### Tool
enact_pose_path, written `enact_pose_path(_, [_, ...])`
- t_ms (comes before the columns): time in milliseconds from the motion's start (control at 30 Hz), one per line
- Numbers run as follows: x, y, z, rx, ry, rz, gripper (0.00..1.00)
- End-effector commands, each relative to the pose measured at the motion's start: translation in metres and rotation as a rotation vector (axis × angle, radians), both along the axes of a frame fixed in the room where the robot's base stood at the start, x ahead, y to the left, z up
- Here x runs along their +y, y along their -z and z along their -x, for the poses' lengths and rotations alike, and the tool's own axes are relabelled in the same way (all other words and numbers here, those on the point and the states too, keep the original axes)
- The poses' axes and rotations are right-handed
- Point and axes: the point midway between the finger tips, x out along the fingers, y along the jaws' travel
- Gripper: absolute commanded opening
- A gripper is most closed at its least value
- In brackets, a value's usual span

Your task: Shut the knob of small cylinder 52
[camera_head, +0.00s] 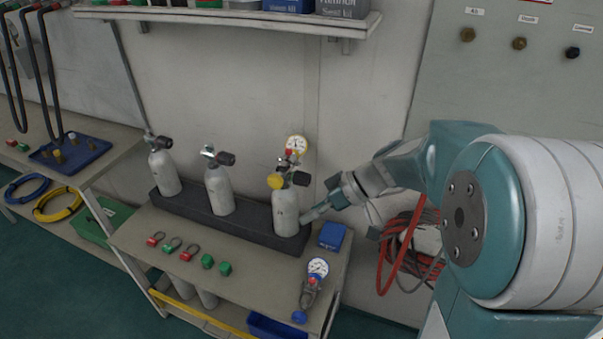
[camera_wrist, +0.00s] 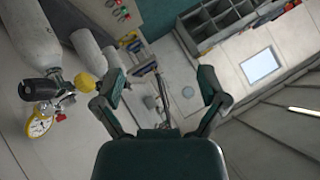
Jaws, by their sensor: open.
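Three small pale cylinders stand upright in a dark rack (camera_head: 235,228) on a bench: left (camera_head: 164,172), middle (camera_head: 219,190) and right (camera_head: 286,212). Each has a dark knob on its valve: left (camera_head: 165,142), middle (camera_head: 227,158), right (camera_head: 301,178). The right one also carries a gauge (camera_head: 296,144) and a yellow cap (camera_head: 276,181). I cannot read which is number 52. My gripper (camera_head: 340,222) is open and empty, just right of the right cylinder. In the wrist view, my gripper's (camera_wrist: 161,85) fingers are spread, with the gauge (camera_wrist: 40,125) and a cylinder (camera_wrist: 32,35) at left.
A blue box (camera_head: 332,236) and a loose gauge assembly (camera_head: 314,283) lie on the bench's right side. Red and green fittings (camera_head: 187,254) lie in front of the rack. A red hose (camera_head: 402,250) hangs on the wall behind my arm. A shelf (camera_head: 230,16) runs above.

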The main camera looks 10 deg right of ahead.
Motion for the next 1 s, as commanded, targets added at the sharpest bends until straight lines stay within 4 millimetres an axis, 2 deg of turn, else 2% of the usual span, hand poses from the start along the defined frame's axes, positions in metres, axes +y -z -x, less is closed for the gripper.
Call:
enact_pose_path(33, [-0.007,0.009,-0.015,-0.042,-0.009,-0.061,0.92])
enact_pose_path(167, [-0.024,0.026,-0.053,-0.216,-0.021,-0.201,0.92])
enact_pose_path(300, [-0.054,0.05,-0.092,-0.444,0.017,-0.307,0.92])
enact_pose_path(433, [-0.086,0.075,-0.121,-0.661,0.086,-0.348,0.92])
enact_pose_path(600, [-0.117,0.098,-0.14,-0.855,0.164,-0.339,0.92])
enact_pose_path(767, [-0.123,0.104,-0.146,-0.913,0.184,-0.327,0.92])
enact_pose_path(1000, [-0.094,0.104,-0.166,-0.912,0.179,-0.328,0.92])
